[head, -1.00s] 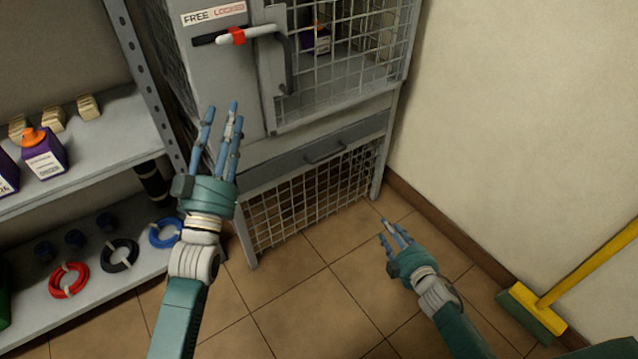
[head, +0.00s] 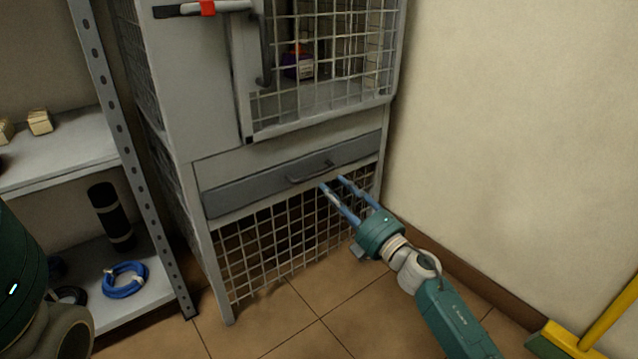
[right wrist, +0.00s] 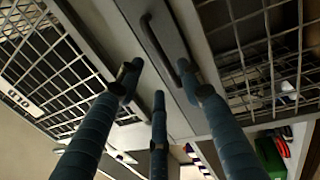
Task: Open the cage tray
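The cage tray (head: 240,192) is a dark grey flat drawer front in the grey cabinet, below the mesh door. It sits shut, flush with the frame. Its dark bar handle (head: 312,174) is at the middle right of the front; it also shows in the right wrist view (right wrist: 160,52). My right gripper (head: 333,182) is open and empty, its fingertips just below the handle's right end. In the right wrist view its fingers (right wrist: 160,82) are spread and point toward the handle; contact cannot be told. My left gripper is out of view.
The mesh door (head: 330,80) above has a white lever with a red band (head: 207,7). Wire mesh (head: 280,240) lies below the tray. A shelf rack (head: 65,150) stands left, a wall (head: 510,130) right. A yellow broom (head: 605,320) stands lower right. Floor in front is clear.

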